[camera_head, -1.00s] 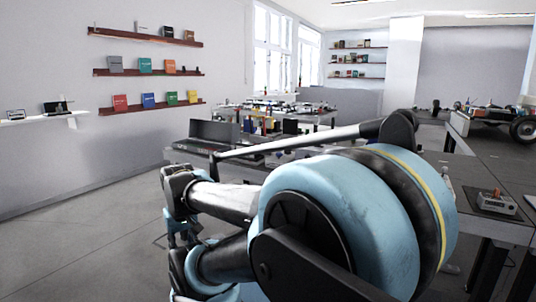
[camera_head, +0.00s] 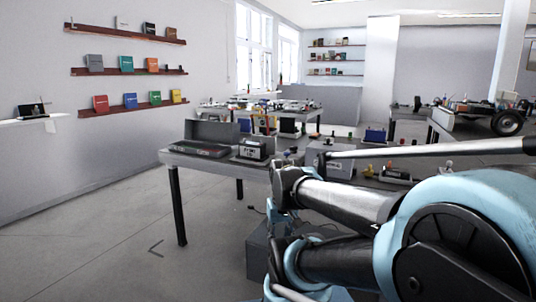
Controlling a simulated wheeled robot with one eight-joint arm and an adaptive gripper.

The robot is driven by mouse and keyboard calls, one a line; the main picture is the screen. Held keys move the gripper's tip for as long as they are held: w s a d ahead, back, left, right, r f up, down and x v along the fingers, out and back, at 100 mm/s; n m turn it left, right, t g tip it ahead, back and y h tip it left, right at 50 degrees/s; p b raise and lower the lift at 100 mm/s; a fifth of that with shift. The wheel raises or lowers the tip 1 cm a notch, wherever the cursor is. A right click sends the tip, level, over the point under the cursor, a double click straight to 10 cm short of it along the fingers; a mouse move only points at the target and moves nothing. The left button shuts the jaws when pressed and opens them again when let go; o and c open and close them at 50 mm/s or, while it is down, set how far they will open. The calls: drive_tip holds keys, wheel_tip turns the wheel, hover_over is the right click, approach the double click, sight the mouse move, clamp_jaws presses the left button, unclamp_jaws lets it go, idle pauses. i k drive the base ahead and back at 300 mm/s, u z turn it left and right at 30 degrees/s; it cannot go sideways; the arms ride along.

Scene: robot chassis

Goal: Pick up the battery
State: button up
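I cannot tell for certain which thing is the battery. On the near workbench (camera_head: 215,162) stand a dark device with a pale face (camera_head: 252,148) and a larger grey box (camera_head: 331,158), partly hidden behind my arm. A small blue box (camera_head: 375,135) sits further right. My arm fills the lower right of the view, in front of the bench. I cannot make out my gripper's fingers anywhere, and nothing is seen held.
An open dark case (camera_head: 205,141) lies at the bench's left end. A dark box (camera_head: 262,250) stands on the floor beneath. Shelves (camera_head: 130,71) line the left wall. A vehicle chassis (camera_head: 470,118) is at the back right. The floor at left is clear.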

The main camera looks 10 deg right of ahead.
sight(249, 149)
drive_tip(key=z, duration=0.05)
drive_tip(key=i, duration=1)
drive_tip(key=u, duration=0.05)
